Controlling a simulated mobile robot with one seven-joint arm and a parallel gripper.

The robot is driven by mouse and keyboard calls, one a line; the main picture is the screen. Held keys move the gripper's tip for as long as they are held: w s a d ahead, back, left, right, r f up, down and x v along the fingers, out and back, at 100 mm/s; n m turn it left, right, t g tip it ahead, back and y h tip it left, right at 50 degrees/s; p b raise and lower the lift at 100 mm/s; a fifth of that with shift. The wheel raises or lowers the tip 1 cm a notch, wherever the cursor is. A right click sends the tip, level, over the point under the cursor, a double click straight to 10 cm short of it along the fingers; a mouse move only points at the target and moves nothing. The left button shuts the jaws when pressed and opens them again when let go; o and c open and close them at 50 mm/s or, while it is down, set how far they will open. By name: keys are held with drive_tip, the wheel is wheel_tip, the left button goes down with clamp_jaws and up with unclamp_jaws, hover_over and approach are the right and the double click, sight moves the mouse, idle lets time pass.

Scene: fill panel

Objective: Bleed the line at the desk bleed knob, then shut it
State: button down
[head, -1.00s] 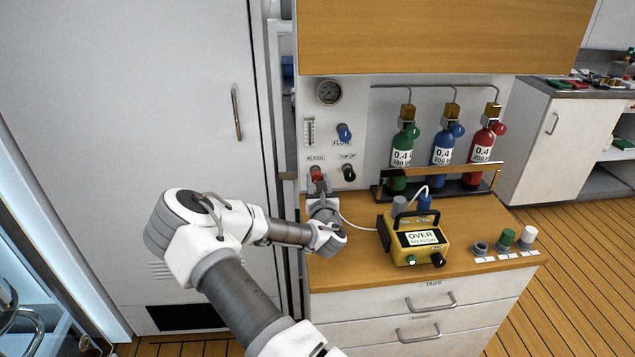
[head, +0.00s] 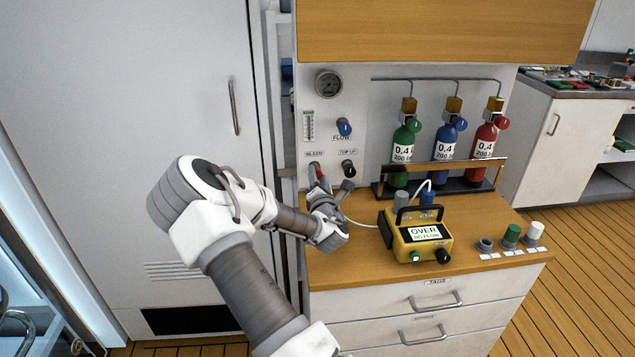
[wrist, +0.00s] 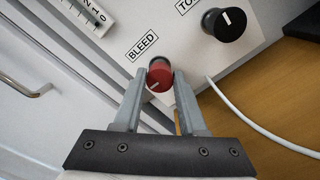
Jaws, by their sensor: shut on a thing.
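The red bleed knob (wrist: 160,76) sits on the panel beside the BLEED label (wrist: 142,45) in the wrist view. My gripper (wrist: 159,82) is shut on it, one finger on each side. A white pointer line shows on the knob's face. In the head view the knob (head: 316,170) is partly hidden by my gripper (head: 322,188). The yellow analyser (head: 418,235) on the desk reads OVER, NO FLOW.
The black TOP UP knob (wrist: 230,22) is close on the right, and the blue FLOW knob (head: 344,127) is above. A white hose (wrist: 250,120) runs nearby. Three bottles stand in a rack (head: 440,188). The desk front (head: 350,270) is clear.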

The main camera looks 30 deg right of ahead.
drive_tip(key=m+b, duration=0.2)
drive_tip(key=m, duration=0.2)
drive_tip(key=shift+f+m, duration=0.15)
drive_tip(key=shift+m, duration=0.25)
drive_tip(key=m+b, duration=0.3)
drive_tip(key=m, duration=0.1)
drive_tip(key=shift+d+f+b, duration=0.1)
drive_tip(key=shift+f+b, duration=0.05)
drive_tip(key=shift+b, duration=0.15)
drive_tip(key=m+b, duration=0.4)
drive_tip(key=m, duration=0.1)
drive_tip(key=shift+m, duration=0.4)
drive_tip(key=shift+m+b, duration=1.25)
drive_tip(key=shift+m, duration=0.15)
drive_tip(key=shift+c, duration=2.3)
unclamp_jaws()
